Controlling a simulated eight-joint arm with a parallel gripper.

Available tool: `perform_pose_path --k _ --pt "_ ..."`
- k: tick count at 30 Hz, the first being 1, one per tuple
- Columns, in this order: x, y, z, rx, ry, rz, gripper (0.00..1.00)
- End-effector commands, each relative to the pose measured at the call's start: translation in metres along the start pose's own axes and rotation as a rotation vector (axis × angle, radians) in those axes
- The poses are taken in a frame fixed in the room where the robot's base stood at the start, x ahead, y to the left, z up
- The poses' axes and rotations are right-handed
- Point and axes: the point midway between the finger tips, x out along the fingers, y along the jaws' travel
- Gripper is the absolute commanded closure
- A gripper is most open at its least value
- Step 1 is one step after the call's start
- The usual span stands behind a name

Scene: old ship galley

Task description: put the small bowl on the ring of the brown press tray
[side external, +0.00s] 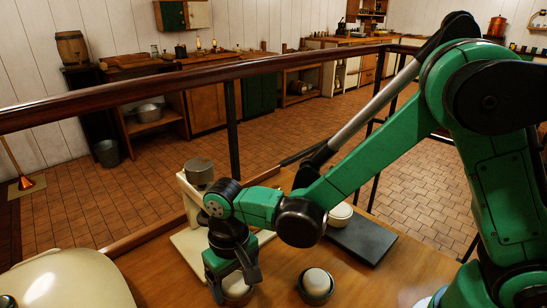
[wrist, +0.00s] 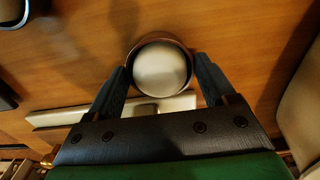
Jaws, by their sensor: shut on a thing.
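My gripper (side external: 232,277) points down over the wooden table in the side view. In the wrist view its two dark fingers (wrist: 160,72) are shut on a small round bowl (wrist: 160,66) with a brown rim and a pale inside. The bowl also shows below the fingers in the side view (side external: 238,290), partly hidden by them. I cannot tell whether it touches the table. A cream press (side external: 188,243) with a grey cylinder on top stands just behind my gripper, its base partly hidden by my arm. I cannot make out a brown tray or its ring clearly.
A dark round pot with a pale top (side external: 316,284) stands to the right of my gripper. A dark slab (side external: 362,240) with a pale round piece (side external: 340,214) lies farther right. A large cream rounded body (side external: 68,280) fills the left front. A railing (side external: 160,87) runs behind.

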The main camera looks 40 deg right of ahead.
Motion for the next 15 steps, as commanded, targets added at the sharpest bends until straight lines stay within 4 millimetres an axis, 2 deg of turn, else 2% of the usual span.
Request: perform_pose_path --k 8,15 --pt "-0.024 0.0 0.0 0.0 0.0 0.0 0.89" --pt "-0.07 0.0 0.0 0.0 0.0 0.0 0.89"
